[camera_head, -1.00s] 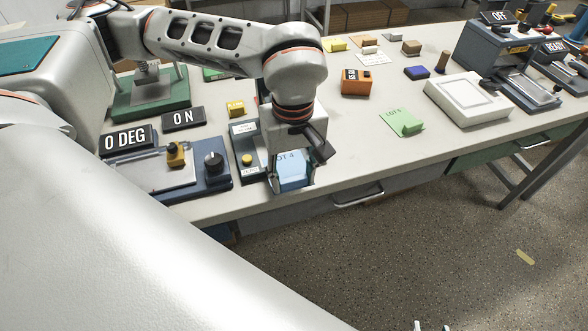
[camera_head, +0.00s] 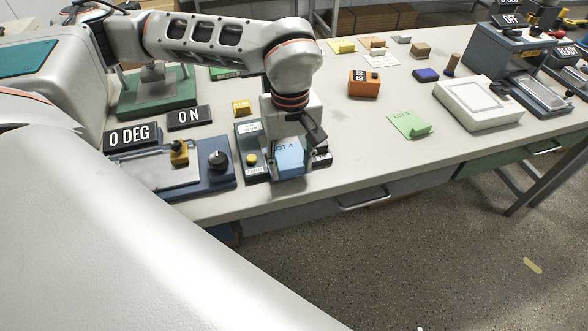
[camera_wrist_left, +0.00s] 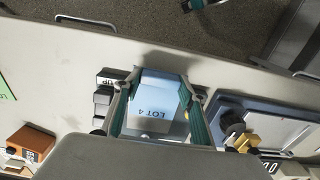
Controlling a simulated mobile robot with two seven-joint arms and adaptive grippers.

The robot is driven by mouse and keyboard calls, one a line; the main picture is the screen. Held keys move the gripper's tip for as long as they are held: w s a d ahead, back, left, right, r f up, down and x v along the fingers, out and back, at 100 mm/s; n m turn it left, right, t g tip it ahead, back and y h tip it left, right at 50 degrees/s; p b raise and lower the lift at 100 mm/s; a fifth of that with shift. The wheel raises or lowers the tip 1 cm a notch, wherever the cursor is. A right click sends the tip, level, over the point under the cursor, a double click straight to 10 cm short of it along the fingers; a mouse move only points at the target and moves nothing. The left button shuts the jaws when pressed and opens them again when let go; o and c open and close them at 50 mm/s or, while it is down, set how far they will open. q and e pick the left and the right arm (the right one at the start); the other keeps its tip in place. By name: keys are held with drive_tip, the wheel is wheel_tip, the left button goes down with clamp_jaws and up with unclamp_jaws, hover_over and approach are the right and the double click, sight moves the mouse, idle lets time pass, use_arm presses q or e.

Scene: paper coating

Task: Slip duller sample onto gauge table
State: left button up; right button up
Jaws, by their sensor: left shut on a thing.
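My left gripper (camera_head: 289,165) is shut on a light-blue sample marked LOT 4 (camera_head: 290,160), one finger on each side of it. The wrist view also shows this sample (camera_wrist_left: 157,98) between the fingers. It is over the middle of a dark gauge device with a yellow button (camera_head: 251,160); parts of the device show on both sides. I cannot tell whether the sample touches the device. A green sample marked LOT 5 (camera_head: 409,124) lies flat on the table to the right, with a raised end.
An orange block (camera_head: 364,84) and a white flat device (camera_head: 478,103) stand farther right. The table's front strip is clear.

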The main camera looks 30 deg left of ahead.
sight(285, 156)
use_arm(q)
drive_tip(key=shift+w+a, duration=0.65)
drive_tip(key=shift+a, duration=0.15)
drive_tip(key=shift+w+a+p, duration=0.4)
drive_tip(key=shift+w+a, duration=0.55)
drive_tip(key=shift+a, duration=0.2)
drive_tip(key=shift+f, duration=0.2)
drive_tip(key=o, duration=1)
